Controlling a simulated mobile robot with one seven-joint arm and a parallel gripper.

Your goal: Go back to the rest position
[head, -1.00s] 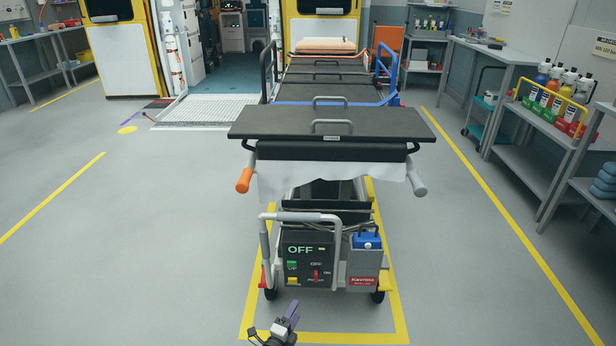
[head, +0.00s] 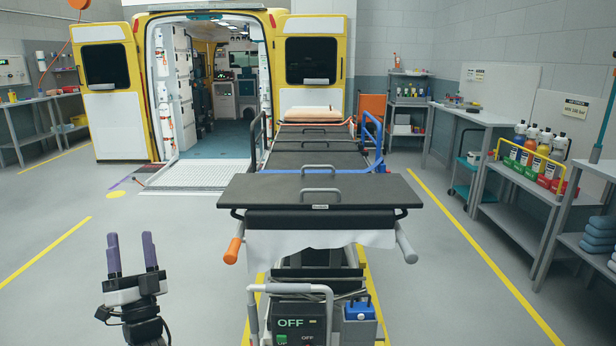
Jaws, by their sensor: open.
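My gripper (head: 131,258) is at the lower left of the head view, pointing up, with its two purple fingers apart and nothing between them. It is over bare grey floor, to the left of the stretcher (head: 318,192) and apart from it. The stretcher has a black padded top, an orange-tipped handle at its left and a grey one at its right. Below its near end is a control box (head: 296,322) with a lit OFF display. Its lower part is cut off by the picture edge.
An ambulance (head: 205,20) with open yellow doors and a white ramp (head: 195,175) stands behind. Shelves with bottles (head: 540,145) and benches line the right side. A bench (head: 35,125) stands at the far left. The floor left of the stretcher is clear.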

